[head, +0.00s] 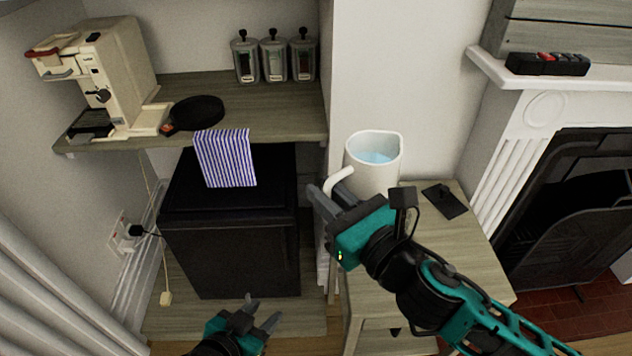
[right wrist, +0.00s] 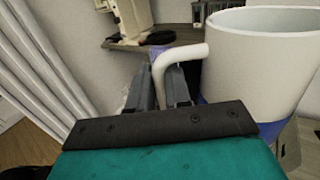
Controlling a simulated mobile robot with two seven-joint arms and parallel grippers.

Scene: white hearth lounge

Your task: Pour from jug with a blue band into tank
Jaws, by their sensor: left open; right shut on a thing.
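The white jug (head: 372,178) is upright above or on the small wooden cabinet, with pale blue liquid inside. Its blue band shows low on its side in the right wrist view (right wrist: 272,130). My right gripper (head: 330,194) is shut on the jug's handle (right wrist: 178,56), left of its body. My arm hides the jug's base, so I cannot tell whether it touches the cabinet top. My left gripper (head: 262,311) is open and empty, low in front of the black fridge. I cannot single out a tank; a cream coffee machine (head: 112,75) stands on the shelf at left.
A black pan (head: 196,113) and several canisters (head: 273,60) share the wooden shelf (head: 275,128). A striped cloth (head: 224,158) hangs at its front edge above the black fridge (head: 235,245). A dark flat object (head: 444,201) lies on the cabinet (head: 450,240); a fireplace is right.

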